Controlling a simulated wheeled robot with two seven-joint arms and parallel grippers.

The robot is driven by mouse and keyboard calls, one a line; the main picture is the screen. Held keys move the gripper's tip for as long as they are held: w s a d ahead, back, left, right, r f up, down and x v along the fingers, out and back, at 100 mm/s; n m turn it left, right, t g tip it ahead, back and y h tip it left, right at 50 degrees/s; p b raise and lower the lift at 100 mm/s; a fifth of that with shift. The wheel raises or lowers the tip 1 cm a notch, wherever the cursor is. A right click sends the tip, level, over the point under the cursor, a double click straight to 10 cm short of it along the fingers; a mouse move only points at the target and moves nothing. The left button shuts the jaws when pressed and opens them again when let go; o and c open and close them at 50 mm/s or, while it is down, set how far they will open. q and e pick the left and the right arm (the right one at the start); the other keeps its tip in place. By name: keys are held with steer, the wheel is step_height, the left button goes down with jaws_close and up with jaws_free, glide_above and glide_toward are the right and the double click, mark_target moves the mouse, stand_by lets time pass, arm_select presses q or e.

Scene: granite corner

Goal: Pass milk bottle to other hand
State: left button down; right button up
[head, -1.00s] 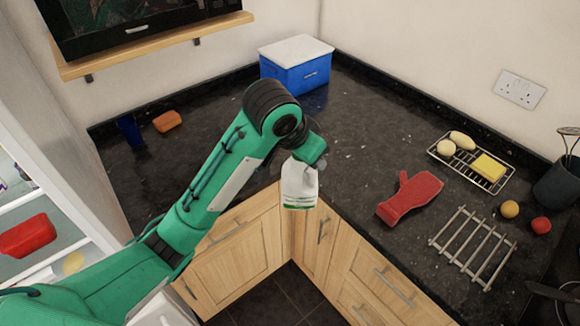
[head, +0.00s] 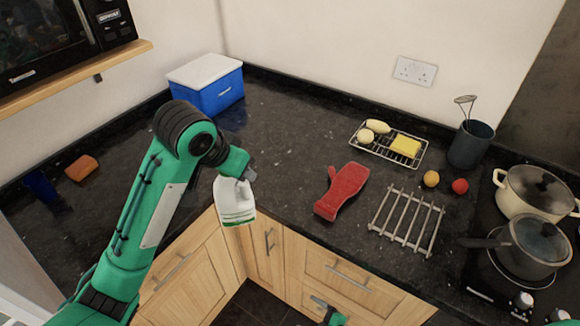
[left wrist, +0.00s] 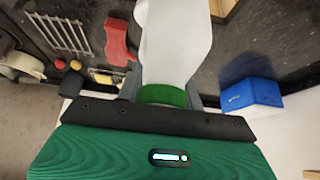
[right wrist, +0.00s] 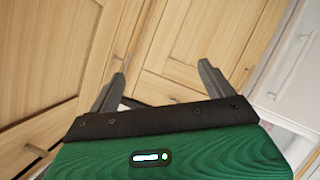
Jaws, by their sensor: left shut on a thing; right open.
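The milk bottle (head: 234,203) is white with a green band and hangs in front of the counter edge at the corner. My left gripper (head: 246,176) is shut on it near its top in the head view. In the left wrist view the white bottle (left wrist: 175,45) with a green cap (left wrist: 163,96) sits between the fingers. My right gripper (right wrist: 160,82) is open and empty in the right wrist view, facing wooden cupboard doors. Part of my right arm (head: 328,312) shows low in the head view, below the counter and apart from the bottle.
On the granite counter (head: 290,130) lie a red oven mitt (head: 342,190), a metal trivet (head: 407,221) and a wire rack (head: 361,146) with food. A blue cool box (head: 222,95) stands in the corner. Pots (head: 535,190) stand at right. Wooden drawers (head: 335,275) are below.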

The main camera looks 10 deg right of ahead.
arm_select(q)
steer(key=shift+r, duration=0.1)
arm_select(e)
steer(key=a+r+n+g+y, duration=0.3)
steer(key=a+r+n+y, duration=0.25)
steer(key=r+n, duration=0.4)
steer(key=a+r+n+g+y, duration=0.3)
steer(key=a+r+n+y, duration=0.25)
steer(key=r, duration=0.75)
steer(key=n+g+h, duration=0.6)
steer(key=n, duration=2)
glide_toward(240, 194)
steer(key=x, duration=1)
